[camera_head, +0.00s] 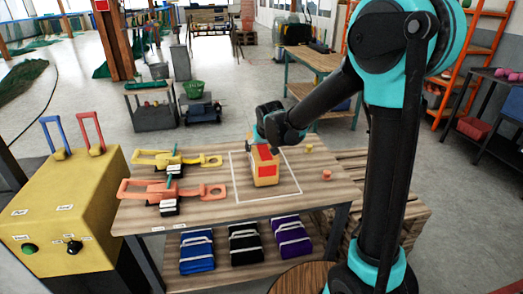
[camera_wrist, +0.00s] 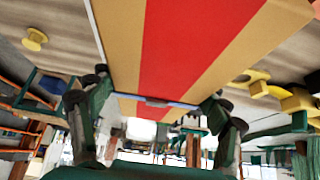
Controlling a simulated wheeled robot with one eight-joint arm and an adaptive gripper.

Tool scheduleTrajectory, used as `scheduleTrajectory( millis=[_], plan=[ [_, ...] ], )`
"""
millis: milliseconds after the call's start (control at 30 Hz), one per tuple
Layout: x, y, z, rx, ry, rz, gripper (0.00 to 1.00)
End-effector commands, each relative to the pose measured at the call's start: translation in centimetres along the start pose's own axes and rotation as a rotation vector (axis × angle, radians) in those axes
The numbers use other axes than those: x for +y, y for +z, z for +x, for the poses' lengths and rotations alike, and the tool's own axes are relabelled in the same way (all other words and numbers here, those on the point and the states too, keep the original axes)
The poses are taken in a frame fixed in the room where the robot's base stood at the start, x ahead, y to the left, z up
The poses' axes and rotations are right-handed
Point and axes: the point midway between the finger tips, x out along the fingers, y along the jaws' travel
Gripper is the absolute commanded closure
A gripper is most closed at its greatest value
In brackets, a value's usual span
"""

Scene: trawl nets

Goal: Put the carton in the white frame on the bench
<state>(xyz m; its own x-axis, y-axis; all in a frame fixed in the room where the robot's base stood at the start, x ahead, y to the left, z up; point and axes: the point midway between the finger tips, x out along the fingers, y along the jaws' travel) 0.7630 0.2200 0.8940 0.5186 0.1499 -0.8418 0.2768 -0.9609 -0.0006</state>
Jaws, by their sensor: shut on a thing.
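The carton (camera_head: 265,166), tan with a red panel, stands roughly upright over the bench (camera_head: 205,208). In the head view it appears within the white frame (camera_head: 240,188), a thin white outline on the bench top. I cannot tell whether its base touches the wood. My gripper (camera_head: 266,138) is shut on the upper part of the carton. In the wrist view the carton (camera_wrist: 185,45) fills the top middle, with a red stripe, between the two fingers of my gripper (camera_wrist: 155,103). The carton hides part of the frame.
A yellow-handled tool (camera_head: 175,159) and an orange-handled tool (camera_head: 170,190) lie left of the frame. Blue, black and purple bundles (camera_head: 244,243) lie on the lower shelf. A yellow control box (camera_head: 60,215) stands at the left.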

Motion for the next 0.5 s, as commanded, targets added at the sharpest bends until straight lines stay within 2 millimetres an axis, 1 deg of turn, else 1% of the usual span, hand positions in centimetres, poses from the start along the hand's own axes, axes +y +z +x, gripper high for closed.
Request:
scheduleTrajectory(
  millis=[100,467,500],
  plan=[
    [0.00,0.34,0.54,0.001,0.000,0.000,0.75],
    [0.00,0.50,0.78,0.001,0.000,0.000,0.75],
    [0.00,0.51,0.77,0.000,0.000,0.000,0.18]
  ],
)
